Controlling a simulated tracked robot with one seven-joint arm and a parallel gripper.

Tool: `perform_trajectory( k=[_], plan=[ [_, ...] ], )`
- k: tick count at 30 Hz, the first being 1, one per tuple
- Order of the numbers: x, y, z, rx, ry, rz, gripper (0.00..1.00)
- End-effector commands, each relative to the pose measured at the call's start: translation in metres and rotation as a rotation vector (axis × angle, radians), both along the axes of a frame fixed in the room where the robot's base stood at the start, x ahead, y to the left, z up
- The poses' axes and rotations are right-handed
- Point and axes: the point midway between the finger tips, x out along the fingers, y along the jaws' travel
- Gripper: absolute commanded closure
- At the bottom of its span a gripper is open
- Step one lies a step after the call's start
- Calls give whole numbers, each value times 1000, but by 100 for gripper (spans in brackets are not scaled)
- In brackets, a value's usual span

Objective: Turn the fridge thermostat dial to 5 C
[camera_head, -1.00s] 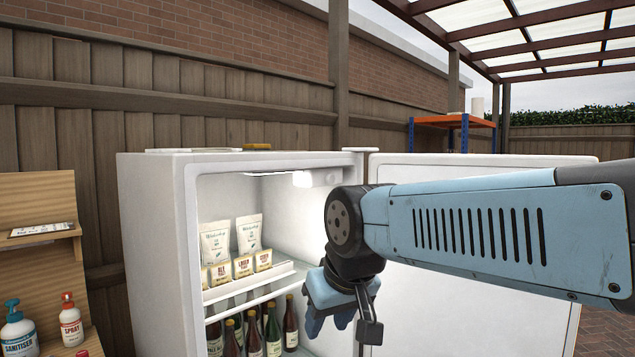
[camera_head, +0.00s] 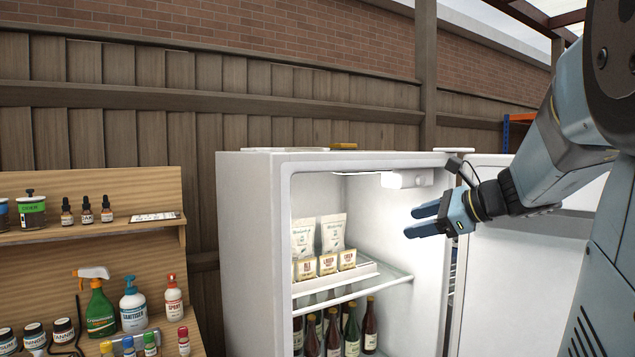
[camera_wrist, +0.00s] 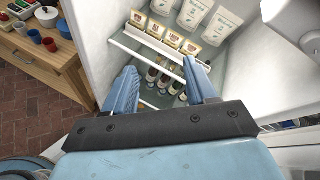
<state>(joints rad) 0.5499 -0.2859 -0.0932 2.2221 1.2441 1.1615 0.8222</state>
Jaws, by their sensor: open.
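The white fridge (camera_head: 252,250) stands open, its door (camera_head: 520,270) swung out to the right. A white thermostat housing (camera_head: 416,178) with a lit lamp (camera_head: 391,180) is high on the inner right wall. The dial's face and marks are too small to read in the head view. In the wrist view, part of the white housing (camera_wrist: 311,42) shows at the upper right edge. My gripper (camera_head: 409,221) is open and empty, pointing left at the fridge opening, below the housing and apart from it. Its two blue fingers also show in the wrist view (camera_wrist: 160,68).
Inside the fridge, a shelf (camera_head: 345,296) carries a white tray with pouches and small boxes; bottles (camera_head: 352,335) stand below. A wooden rack (camera_head: 110,245) with spray bottles and jars stands left. The fridge's upper interior is clear.

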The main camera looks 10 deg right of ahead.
Motion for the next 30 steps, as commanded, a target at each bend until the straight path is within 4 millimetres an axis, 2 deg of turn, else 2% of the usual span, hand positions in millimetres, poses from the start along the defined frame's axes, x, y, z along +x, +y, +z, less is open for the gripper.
perform_trajectory(
  k=[1,6,9,12,15,20,30],
  plan=[
    [11,-28,9,113,-5,-83,44],
    [30,-102,40,430,-56,-278,44],
    [33,-133,52,546,-87,-341,44],
    [34,-150,57,611,-106,-373,44],
    [37,-155,60,635,-113,-383,44],
    [53,-149,60,636,-112,-381,44],
    [109,-127,60,633,-112,-380,44]
  ],
)
